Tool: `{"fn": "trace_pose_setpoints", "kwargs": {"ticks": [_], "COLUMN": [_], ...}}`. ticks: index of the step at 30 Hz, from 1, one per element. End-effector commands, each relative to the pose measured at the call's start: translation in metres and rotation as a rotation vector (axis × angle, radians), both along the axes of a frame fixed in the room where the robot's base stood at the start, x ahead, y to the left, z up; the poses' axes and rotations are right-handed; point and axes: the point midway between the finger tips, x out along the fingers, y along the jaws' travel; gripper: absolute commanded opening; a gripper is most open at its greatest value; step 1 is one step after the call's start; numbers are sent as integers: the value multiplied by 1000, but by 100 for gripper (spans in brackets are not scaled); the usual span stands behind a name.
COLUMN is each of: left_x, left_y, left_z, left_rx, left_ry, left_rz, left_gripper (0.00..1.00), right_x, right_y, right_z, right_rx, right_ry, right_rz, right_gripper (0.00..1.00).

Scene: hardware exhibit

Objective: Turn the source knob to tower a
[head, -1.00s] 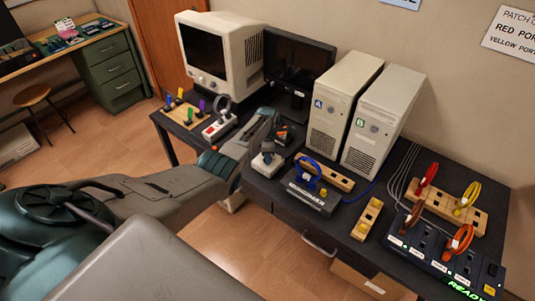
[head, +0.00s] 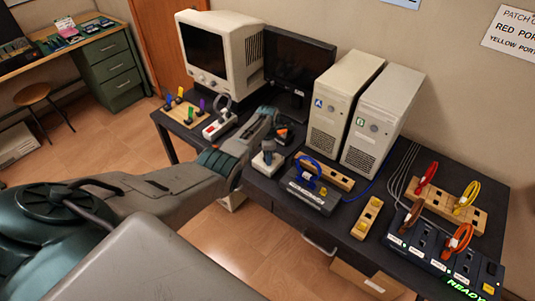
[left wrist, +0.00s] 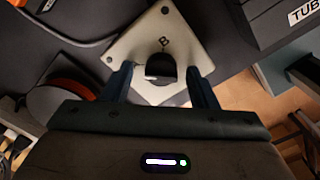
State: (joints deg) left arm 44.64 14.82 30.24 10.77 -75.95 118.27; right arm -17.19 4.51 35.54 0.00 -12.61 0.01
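The source knob (left wrist: 160,66) is black and sits on a cream plate (left wrist: 138,47) marked B at its top corner in the left wrist view. In the head view its cream box (head: 262,164) stands at the desk's front edge. My left gripper (left wrist: 160,84) is open, one blue finger on each side of the knob with gaps between. Which way the knob points is not clear. In the head view my left gripper (head: 268,142) is just above the box, partly hidden by my arm. Tower A (head: 335,110) stands left of tower B (head: 385,120). My right gripper is not in view.
A grey box with a blue cable (head: 310,195) stands right of the knob. An orange-and-black item (head: 284,133) lies behind it. A box with a red button (head: 220,127) is to the left. A patch panel (head: 440,250) and wooden port blocks fill the right.

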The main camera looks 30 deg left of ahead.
Motion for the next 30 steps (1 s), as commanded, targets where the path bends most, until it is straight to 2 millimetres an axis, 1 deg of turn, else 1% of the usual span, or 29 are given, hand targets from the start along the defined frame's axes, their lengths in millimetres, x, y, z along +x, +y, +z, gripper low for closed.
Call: {"fn": "trace_pose_setpoints", "kwargs": {"ticks": [7, 11, 14, 18, 24, 27, 30], "left_x": [0, 1, 0, 0, 0, 0, 0], "left_y": [0, 0, 0, 0, 0, 0, 0], "left_z": [2, 11, 22, 48, 81, 95, 103], "left_rx": [-1, 0, 0, 0, 1, 1, 0], "left_ry": [1, -1, -1, -3, -2, -2, -1], "left_rz": [-1, -1, -1, -1, 0, 0, 0], "left_gripper": [53, 53, 53, 53, 53, 53, 53], "right_x": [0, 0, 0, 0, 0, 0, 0], "right_y": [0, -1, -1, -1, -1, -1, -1], "right_z": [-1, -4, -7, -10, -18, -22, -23], "right_rx": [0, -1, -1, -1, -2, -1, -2], "right_ry": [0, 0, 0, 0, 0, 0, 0], "right_rz": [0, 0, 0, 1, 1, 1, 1], "right_gripper": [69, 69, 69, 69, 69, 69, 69]}}
